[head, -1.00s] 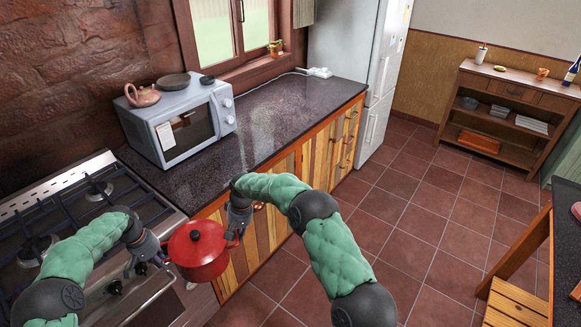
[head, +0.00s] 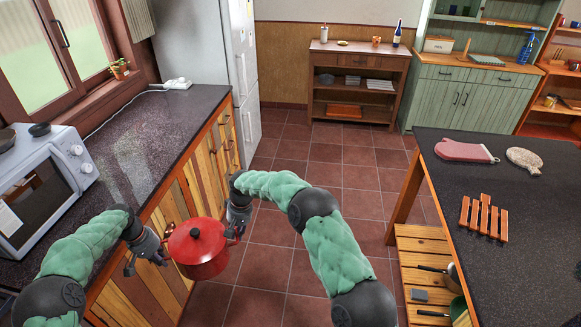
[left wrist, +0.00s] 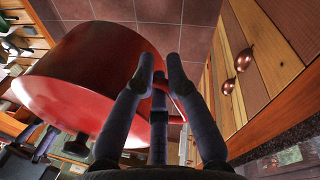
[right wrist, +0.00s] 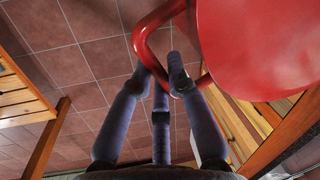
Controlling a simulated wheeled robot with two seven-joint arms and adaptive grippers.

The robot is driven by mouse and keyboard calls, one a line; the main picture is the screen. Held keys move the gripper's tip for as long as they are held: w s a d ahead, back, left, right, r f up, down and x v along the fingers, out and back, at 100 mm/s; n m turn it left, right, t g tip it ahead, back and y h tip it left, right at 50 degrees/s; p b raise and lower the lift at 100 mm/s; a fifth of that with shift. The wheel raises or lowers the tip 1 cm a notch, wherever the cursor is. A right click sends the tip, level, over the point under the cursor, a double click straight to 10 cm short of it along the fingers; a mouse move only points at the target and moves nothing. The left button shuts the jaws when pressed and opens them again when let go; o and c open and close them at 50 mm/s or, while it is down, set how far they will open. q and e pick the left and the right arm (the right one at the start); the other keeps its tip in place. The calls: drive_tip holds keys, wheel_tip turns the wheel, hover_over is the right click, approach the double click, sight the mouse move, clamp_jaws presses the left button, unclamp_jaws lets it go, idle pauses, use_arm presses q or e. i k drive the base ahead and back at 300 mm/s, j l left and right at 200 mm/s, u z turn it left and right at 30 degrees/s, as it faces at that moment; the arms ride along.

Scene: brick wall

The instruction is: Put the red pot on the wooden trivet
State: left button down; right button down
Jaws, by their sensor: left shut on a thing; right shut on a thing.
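The red pot (head: 198,248), lid on, hangs upright in the air between my two grippers. My left gripper (head: 163,256) is shut on the pot's left handle; the left wrist view shows its fingers around that handle beside the pot's red wall (left wrist: 85,85). My right gripper (head: 236,232) is shut on the right handle; the right wrist view shows the red loop handle (right wrist: 150,45) between its fingers. The wooden trivet (head: 484,217), made of reddish slats, lies on the dark table (head: 450,185) at the right, well apart from the pot.
A slatted shelf (head: 425,275) sits under the table. The counter (head: 150,125) with the microwave (head: 45,190) is at the left. Tiled floor (head: 345,200) lies open between counter and table.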

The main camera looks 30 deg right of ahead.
sight(485, 217)
drive_tip(key=i+z, duration=0.2)
drive_tip(key=z, duration=0.3)
drive_tip(key=i+j+z, duration=0.15)
drive_tip(key=z, duration=0.35)
drive_tip(key=i+j+z, duration=0.1)
drive_tip(key=z, duration=0.4)
drive_tip(key=i+j+z, duration=0.1)
drive_tip(key=j+z, duration=0.2)
drive_tip(key=z, duration=0.15)
drive_tip(key=j+z, duration=0.25)
drive_tip(key=z, duration=0.25)
drive_tip(key=i+j+z, duration=0.1)
drive_tip(key=j+z, duration=0.2)
drive_tip(key=z, duration=0.2)
